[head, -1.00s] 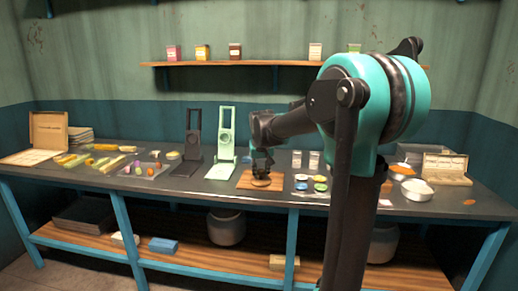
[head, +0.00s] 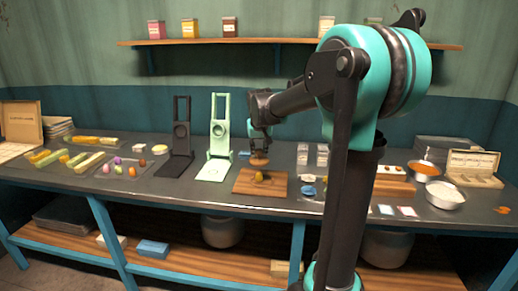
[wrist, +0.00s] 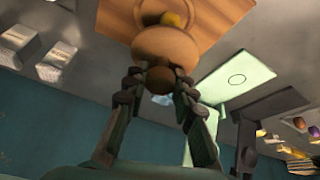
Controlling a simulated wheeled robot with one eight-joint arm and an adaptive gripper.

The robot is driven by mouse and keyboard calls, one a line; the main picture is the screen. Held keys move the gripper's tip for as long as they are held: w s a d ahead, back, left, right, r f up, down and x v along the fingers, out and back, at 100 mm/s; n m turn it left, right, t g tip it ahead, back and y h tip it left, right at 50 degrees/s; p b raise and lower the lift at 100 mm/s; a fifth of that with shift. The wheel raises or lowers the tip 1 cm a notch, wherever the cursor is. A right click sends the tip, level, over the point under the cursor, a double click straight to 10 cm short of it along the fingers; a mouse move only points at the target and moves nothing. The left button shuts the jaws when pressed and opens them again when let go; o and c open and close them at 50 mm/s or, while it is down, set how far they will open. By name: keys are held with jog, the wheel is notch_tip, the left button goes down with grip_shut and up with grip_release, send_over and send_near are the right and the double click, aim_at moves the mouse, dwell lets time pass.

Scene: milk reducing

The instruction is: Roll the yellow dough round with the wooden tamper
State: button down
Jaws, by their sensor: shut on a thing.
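The yellow dough (head: 259,177) sits as a small lump on a wooden board (head: 276,187) on the bench. The wooden tamper (head: 259,161) hangs just above it, with a visible gap. My gripper (head: 258,148) is over the board and shut on the tamper's knob. In the wrist view, the gripper (wrist: 158,84) pinches the knob, and the tamper's round base (wrist: 165,46) points at the board (wrist: 215,15).
A black stand (head: 180,140) and a pale green stand (head: 219,140) rise left of the board. A blue disc (head: 307,190) lies to its right. Metal bowls (head: 445,195) stand farther right. My arm hides part of the bench.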

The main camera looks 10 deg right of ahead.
aim_at(260, 159)
jog(key=shift+f, duration=2.05)
jog(key=shift+f, duration=0.4)
jog(key=shift+s+f, duration=0.1)
jog(key=shift+s, duration=0.25)
jog(key=shift+s+d, duration=0.2)
jog(key=shift+d, duration=0.05)
jog(key=shift+w+d, duration=0.1)
jog(key=shift+d, duration=0.2)
jog(key=shift+w+d, duration=0.1)
jog(key=shift+w, duration=0.35)
jog(key=shift+w+a, duration=0.15)
jog(key=shift+a, duration=0.05)
jog(key=shift+a, duration=0.1)
jog(key=shift+a, duration=0.25)
